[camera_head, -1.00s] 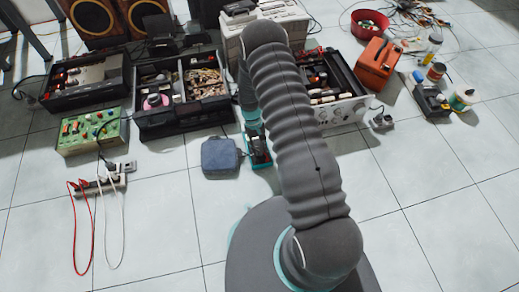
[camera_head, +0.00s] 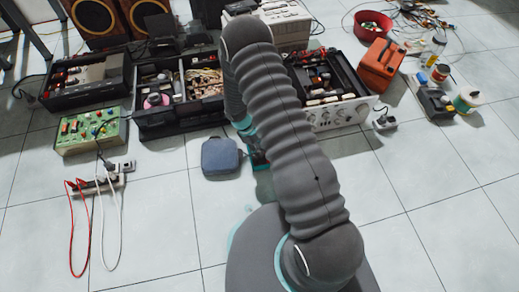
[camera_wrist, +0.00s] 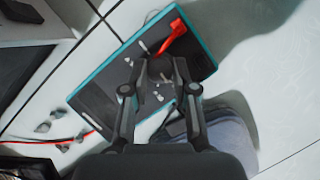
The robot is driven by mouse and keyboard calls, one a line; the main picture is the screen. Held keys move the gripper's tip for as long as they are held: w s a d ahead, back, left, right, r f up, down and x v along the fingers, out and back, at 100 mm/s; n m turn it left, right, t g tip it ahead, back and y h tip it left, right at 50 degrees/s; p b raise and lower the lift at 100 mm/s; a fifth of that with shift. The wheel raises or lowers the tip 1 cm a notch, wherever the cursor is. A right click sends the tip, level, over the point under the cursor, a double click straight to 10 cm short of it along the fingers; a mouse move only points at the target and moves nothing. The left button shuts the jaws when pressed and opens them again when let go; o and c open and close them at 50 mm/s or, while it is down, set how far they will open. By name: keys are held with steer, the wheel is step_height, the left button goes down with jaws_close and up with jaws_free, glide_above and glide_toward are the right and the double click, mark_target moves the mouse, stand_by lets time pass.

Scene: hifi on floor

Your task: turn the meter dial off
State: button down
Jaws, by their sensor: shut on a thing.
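The meter (camera_wrist: 108,88), a dark panel with a teal edge, lies face up on the tiled floor in the wrist view. In the head view a small part of the meter (camera_head: 257,160) shows beside my arm, next to the blue-grey pouch. My gripper (camera_wrist: 160,66) is over the meter's face, its two fingers close together at the middle of the panel. It is shut on the dial, which is mostly hidden between the fingertips, so its setting cannot be read. A red plug (camera_wrist: 172,36) sits on the meter beyond the fingertips, with pale markings around.
A blue-grey pouch (camera_head: 221,156) lies left of the meter. Open equipment boxes (camera_head: 183,117) and a green circuit board (camera_head: 92,132) stand behind and to the left. A power strip (camera_head: 97,183) with cables lies at left. Floor in front is clear.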

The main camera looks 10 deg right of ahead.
steer(key=shift+n, duration=0.3)
steer(key=c, duration=0.9)
jaws_free()
steer(key=v, duration=1.2)
steer(key=shift+s, duration=0.15)
